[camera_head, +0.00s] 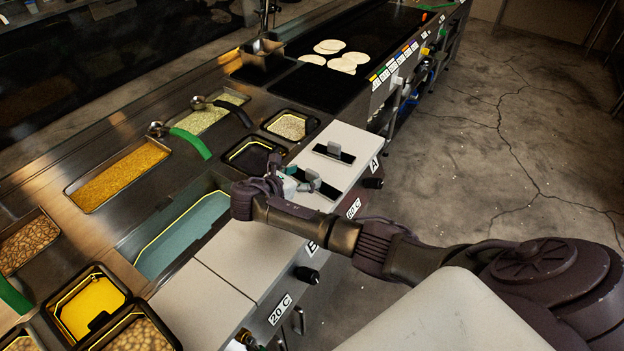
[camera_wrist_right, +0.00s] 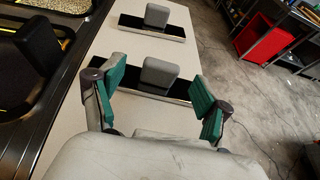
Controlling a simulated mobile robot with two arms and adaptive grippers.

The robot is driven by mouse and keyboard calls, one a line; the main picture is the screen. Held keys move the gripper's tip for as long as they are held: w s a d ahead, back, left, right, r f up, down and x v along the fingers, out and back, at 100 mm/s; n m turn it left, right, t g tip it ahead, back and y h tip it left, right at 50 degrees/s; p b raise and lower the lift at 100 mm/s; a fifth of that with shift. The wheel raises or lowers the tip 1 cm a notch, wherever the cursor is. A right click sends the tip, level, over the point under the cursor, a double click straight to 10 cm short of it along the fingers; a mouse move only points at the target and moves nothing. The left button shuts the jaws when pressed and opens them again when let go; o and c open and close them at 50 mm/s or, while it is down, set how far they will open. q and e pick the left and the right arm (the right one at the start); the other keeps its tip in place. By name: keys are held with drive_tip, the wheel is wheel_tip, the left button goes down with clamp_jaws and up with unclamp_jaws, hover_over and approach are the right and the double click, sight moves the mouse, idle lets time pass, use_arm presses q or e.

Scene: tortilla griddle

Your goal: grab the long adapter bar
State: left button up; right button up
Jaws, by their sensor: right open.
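Two black adapter bars, each with a grey block handle, lie on the white counter top. The far bar (camera_head: 345,156) is fully visible in the head view and also shows in the right wrist view (camera_wrist_right: 133,22). The near bar (camera_head: 330,190) is partly hidden by my right gripper (camera_head: 300,178) in the head view. In the right wrist view, its grey block (camera_wrist_right: 161,76) appears between the open teal-padded fingers of my right gripper (camera_wrist_right: 157,78). I see no clear contact. My left gripper is out of view.
A black-framed tray (camera_head: 254,155) and a tray of pale food (camera_head: 288,125) sit left of the bars. The griddle (camera_head: 318,88) with several tortillas (camera_head: 342,64) is beyond. The counter's right edge drops to the floor (camera_head: 480,150).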

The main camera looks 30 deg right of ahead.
sight(311, 172)
drive_tip(key=shift+x, duration=1.9)
drive_tip(key=shift+s+r, duration=0.1)
drive_tip(key=shift+r, duration=0.15)
drive_tip(key=c, duration=1.4)
drive_tip(key=shift+r, duration=0.1)
